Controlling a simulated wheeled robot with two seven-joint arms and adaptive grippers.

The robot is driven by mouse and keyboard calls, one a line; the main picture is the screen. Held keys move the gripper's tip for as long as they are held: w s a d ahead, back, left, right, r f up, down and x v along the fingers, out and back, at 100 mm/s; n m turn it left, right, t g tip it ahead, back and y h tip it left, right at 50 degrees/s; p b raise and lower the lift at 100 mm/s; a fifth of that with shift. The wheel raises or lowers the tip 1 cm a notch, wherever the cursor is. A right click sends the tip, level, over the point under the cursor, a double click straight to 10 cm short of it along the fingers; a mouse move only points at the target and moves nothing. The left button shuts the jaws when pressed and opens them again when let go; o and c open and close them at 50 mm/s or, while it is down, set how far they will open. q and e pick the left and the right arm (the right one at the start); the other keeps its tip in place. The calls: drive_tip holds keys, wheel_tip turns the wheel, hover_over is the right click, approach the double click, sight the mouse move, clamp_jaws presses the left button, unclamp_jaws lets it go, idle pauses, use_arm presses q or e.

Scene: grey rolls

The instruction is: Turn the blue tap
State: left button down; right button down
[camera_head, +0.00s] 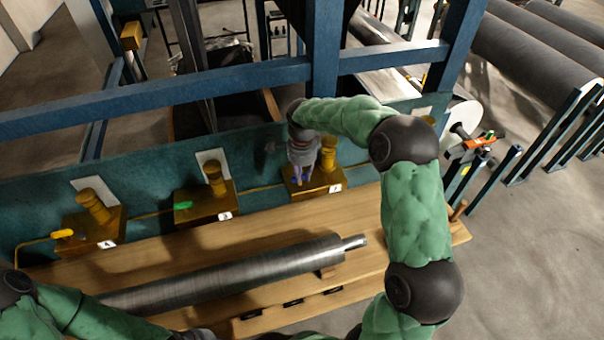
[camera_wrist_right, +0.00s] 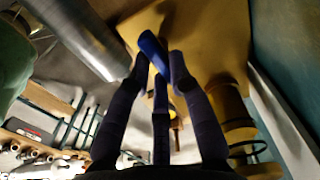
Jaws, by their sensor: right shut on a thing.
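The blue tap (camera_wrist_right: 152,50) sticks out from a yellow box, and the fingers of my right gripper (camera_wrist_right: 158,75) are closed around it in the right wrist view. In the head view my right gripper (camera_head: 301,172) reaches down to the yellow box (camera_head: 322,183) at the right end of the bench. A bit of the blue tap (camera_head: 296,181) shows there beside the fingertips; the fingers hide part of it. My left arm enters at the lower left of the head view, and its gripper is not visible.
A box with a green tap (camera_head: 183,205) and one with a yellow tap (camera_head: 62,233) stand to the left. A grey roll (camera_head: 235,273) lies on the wooden bench (camera_head: 405,240) in front. A teal wall and blue frame (camera_head: 180,88) stand behind the boxes.

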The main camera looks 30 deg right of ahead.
sight(302, 176)
drive_tip(key=shift+d+r, duration=0.1)
drive_tip(key=c, duration=1.1)
unclamp_jaws()
wheel_tip(302, 176, up, 12)
drive_tip(key=shift+f, duration=0.1)
